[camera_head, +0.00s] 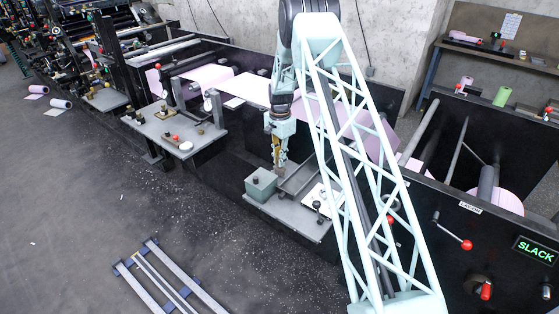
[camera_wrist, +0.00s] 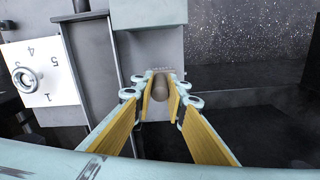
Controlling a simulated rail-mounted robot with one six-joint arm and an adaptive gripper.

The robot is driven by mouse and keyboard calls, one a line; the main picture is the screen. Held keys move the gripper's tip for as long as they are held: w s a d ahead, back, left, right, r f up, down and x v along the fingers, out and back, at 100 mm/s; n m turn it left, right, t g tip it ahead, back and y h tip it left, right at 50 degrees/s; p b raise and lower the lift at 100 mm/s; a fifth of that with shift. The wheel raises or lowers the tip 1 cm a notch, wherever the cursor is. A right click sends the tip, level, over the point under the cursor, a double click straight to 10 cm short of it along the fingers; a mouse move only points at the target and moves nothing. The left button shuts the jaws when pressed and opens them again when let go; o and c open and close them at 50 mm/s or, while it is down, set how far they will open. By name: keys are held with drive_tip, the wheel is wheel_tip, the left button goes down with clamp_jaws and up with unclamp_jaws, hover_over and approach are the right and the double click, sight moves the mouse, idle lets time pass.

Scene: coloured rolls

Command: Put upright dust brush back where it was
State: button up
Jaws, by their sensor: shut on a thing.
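My gripper (camera_head: 280,166) points down over the small grey shelf (camera_head: 290,219) on the front of the machine. In the wrist view, the yellow-padded fingers (camera_wrist: 161,86) are shut on a brownish rounded handle (camera_wrist: 161,90), which I take to be the dust brush. A pale bristle-like edge shows just beyond the fingertips. The brush is seen nearly end-on, so its tilt is hard to judge. I cannot tell whether its lower end touches the shelf. In the head view the brush is too small to make out clearly.
A grey-green box (camera_head: 261,184) stands at the shelf's left end, close to the gripper. A shallow grey tray (camera_head: 300,180) lies beside it. A white numbered plate (camera_wrist: 45,75) with a knob lies left in the wrist view. Pink web (camera_head: 345,117) runs behind.

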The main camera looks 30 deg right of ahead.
drive_tip(key=shift+f, duration=0.5)
idle(0.3)
drive_tip(key=o, duration=0.9)
drive_tip(key=shift+o, duration=0.2)
drive_tip(key=shift+r, duration=0.1)
wheel_tip(320, 180, up, 11)
drive_tip(key=shift+r, duration=0.4)
idle(0.4)
